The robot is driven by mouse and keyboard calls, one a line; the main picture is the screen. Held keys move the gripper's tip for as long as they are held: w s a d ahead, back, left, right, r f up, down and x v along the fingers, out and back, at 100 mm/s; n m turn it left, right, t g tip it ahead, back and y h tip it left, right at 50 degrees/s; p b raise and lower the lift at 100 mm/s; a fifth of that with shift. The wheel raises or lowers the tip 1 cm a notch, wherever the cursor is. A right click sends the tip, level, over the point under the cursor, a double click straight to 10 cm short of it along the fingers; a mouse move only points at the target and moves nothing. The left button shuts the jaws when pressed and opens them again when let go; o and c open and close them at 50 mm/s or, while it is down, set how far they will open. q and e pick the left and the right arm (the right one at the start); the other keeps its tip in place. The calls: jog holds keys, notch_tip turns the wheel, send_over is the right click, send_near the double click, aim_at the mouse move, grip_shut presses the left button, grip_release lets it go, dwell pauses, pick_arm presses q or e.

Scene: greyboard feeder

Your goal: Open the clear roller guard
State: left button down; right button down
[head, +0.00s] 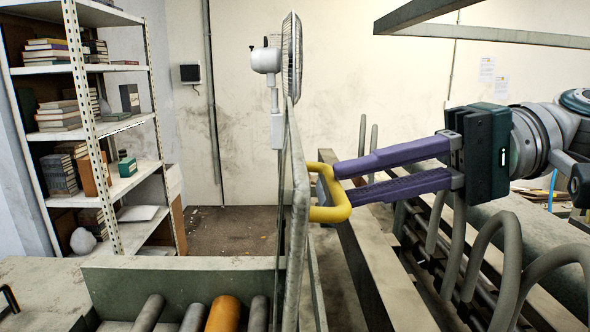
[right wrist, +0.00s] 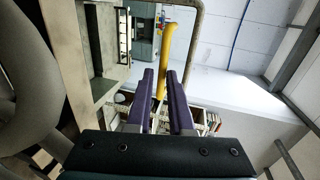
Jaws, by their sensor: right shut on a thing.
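The clear roller guard (head: 298,215) stands upright in the head view, seen almost edge-on, with a grey tube frame. Its yellow handle (head: 344,198) sticks out from the frame to the right. My right gripper (head: 332,184), with purple fingers, comes in from the right and is shut on the handle. In the right wrist view the yellow handle (right wrist: 166,55) runs between the fingertips (right wrist: 160,76), and the frame's grey tube (right wrist: 199,30) curves beside it. The clear panel itself is hard to make out. My left gripper is not in view.
Grey and orange rollers (head: 224,314) lie below the guard, at the bottom. Curved grey tubes (head: 487,240) stand under my right arm. A white fan (head: 291,55) rises behind the guard. A shelf (head: 105,130) with books stands at the left. Floor shows behind the machine.

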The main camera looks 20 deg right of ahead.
notch_tip(320, 180, down, 2)
jog(key=shift+d+h, duration=0.15)
jog(key=shift+h, duration=0.15)
jog(key=c, duration=0.9)
grip_release()
jog(key=shift+r, duration=0.1)
jog(key=v, duration=1)
jog(key=shift+r, duration=0.1)
